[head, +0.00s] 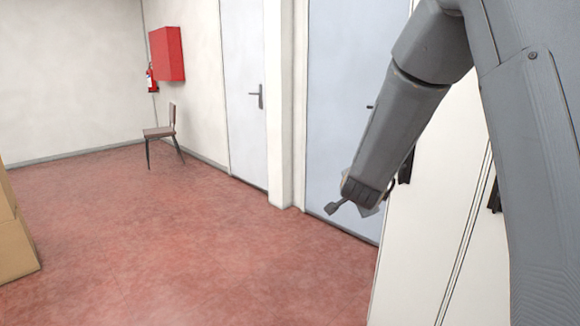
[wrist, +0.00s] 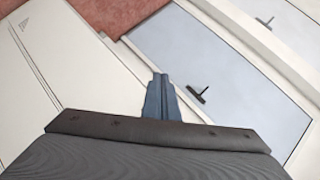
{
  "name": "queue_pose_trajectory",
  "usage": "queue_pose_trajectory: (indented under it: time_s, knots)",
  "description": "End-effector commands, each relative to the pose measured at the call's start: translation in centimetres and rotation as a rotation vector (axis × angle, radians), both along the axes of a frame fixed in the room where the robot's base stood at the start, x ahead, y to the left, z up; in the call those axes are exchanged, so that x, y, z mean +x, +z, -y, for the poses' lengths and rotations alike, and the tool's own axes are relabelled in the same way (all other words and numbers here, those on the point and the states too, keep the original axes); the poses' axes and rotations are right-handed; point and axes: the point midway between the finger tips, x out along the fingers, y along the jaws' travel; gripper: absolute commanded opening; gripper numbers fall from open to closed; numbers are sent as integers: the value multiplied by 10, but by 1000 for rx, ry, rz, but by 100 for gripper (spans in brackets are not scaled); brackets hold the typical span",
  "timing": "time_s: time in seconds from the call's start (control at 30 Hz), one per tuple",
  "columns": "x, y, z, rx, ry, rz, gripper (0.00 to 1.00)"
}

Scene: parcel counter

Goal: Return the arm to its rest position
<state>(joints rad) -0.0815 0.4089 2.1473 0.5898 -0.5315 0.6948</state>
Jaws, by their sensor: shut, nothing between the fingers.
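My arm reaches down from the upper right of the head view, in front of a pale blue door (head: 340,120) and white cabinet fronts (head: 430,215). My gripper (wrist: 160,78) shows in the wrist view with its two fingers together and nothing between them. In the head view the end of the arm hides most of my gripper; only a small grey part (head: 335,207) sticks out at the lower left. No object is held.
Red floor (head: 190,235) lies open in the middle. Cardboard boxes (head: 15,235) stand at the left edge. A chair (head: 162,133), a red wall box (head: 167,54) and a fire extinguisher (head: 151,80) are farther back. Another door (head: 243,90) has a lever handle.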

Motion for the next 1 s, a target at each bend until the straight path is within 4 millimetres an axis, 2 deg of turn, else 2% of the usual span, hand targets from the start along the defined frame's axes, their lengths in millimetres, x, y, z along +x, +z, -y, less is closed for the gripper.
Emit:
queue_pose_trajectory:
  time_s: [0.1,0.17,0.23,0.4,0.53,0.6,0.7,0.8,1.0]
  knots:
    - [-61,-18,-22,-102,236,-227,0]
    - [-97,-28,-31,-156,361,-342,0]
    - [-144,-39,-37,-219,509,-473,0]
    - [-257,-56,-37,-343,830,-753,0]
    - [-326,-59,-28,-401,1014,-911,0]
    - [-351,-59,-24,-419,1082,-970,0]
    - [-373,-58,-19,-435,1142,-1020,0]
    - [-383,-58,-17,-439,1166,-1043,0]
    - [-383,-58,-17,-439,1167,-1045,0]
